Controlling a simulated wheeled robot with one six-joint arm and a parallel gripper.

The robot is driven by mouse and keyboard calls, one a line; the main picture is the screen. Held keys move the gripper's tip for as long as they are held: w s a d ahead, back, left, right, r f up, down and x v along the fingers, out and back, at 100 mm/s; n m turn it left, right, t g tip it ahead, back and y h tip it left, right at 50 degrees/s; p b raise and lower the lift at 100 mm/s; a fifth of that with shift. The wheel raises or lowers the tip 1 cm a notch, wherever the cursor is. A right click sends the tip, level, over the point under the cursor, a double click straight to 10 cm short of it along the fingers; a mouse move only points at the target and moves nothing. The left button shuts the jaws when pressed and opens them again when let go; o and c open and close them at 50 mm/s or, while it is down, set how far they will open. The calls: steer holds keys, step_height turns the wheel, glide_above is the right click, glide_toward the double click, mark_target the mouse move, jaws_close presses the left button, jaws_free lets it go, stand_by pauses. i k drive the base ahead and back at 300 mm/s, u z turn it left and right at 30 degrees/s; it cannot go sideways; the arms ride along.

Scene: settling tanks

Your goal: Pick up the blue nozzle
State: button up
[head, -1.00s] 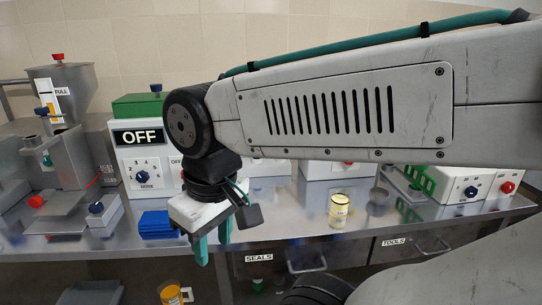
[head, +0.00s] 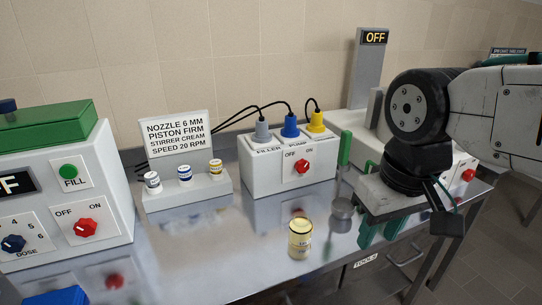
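No part is labelled as the blue nozzle. A small white, blue-banded piece (head: 185,173) stands in the middle of a row of three on a grey stepped stand (head: 160,203). It may be the nozzle, but it is too small to tell. A grey-banded piece (head: 152,182) is on its left and a yellow-banded one (head: 216,169) on its right. My gripper (head: 382,231) is at the right, over the front of the bench and well away from the stand. Its teal fingers point down, apart, with nothing seen between them.
A sign (head: 177,133) reads "NOZZLE 6 MM". A white box (head: 262,182) carries grey, blue and yellow plugs with cables. A yellow-labelled jar (head: 300,240) stands on the bench (head: 215,260) left of my gripper. A large control box (head: 110,190) stands left. Bench before the stand is clear.

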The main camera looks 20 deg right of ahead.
mark_target(184, 171)
steer(key=z, duration=0.65)
steer(key=k, duration=0.75)
steer(key=u, duration=1)
steer(key=i, duration=1)
steer(key=z, duration=1.3)
steer(key=k, duration=0.4)
steer(key=u, duration=1.05)
steer(key=i, duration=0.35)
steer(key=u, duration=0.1)
